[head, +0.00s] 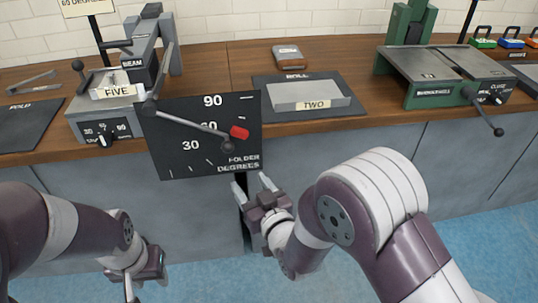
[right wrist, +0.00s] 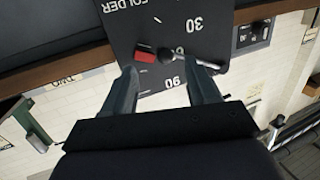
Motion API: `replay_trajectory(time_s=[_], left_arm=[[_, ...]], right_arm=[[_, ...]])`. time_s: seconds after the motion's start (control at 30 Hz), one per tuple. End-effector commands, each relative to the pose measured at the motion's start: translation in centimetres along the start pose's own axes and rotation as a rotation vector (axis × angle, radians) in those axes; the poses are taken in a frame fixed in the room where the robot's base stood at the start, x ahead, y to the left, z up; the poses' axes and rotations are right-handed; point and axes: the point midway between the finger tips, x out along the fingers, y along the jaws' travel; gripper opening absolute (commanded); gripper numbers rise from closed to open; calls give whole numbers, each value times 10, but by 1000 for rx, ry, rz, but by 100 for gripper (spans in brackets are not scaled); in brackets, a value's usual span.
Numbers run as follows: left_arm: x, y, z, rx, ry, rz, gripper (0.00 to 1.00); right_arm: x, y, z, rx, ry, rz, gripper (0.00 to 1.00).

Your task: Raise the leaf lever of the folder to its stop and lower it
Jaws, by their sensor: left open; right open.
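The folder (head: 92,118) stands at the left of the bench, with a BEAM label and a small dial. A black FOLDER DEGREES plate (head: 185,168) marked 30, 60 and 90 stands in front of it. The leaf lever (head: 190,122) slopes down to the right across the plate to a dark knob (head: 228,146). A red block (head: 239,132) is beside the knob. My right gripper (head: 252,182) is open and empty, below the plate's lower right corner. In the right wrist view, its open fingers (right wrist: 162,72) point at the knob and red block (right wrist: 142,55), apart from them. My left gripper (head: 148,268) is open and empty, low in front of the bench.
A FIVE card (head: 117,91) sits on the folder. A green machine (head: 440,75) with a projecting lever stands further right. My right arm fills the space before the cabinets.

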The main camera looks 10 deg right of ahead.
Motion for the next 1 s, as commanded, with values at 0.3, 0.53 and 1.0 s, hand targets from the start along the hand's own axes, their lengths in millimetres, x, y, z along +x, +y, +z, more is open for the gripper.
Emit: replay_trajectory(time_s=[0.3, 0.53, 1.0], left_arm=[[8, 0, 1, 0, -1, 0, 43], [16, 0, 2, 0, -1, 0, 43], [18, 0, 3, 0, -1, 0, 43]], right_arm=[[42, 1, -21, 1, 91, 3, 58], [97, 1, -25, 0, 88, 3, 58], [126, 1, -30, 0, 86, 2, 58]])
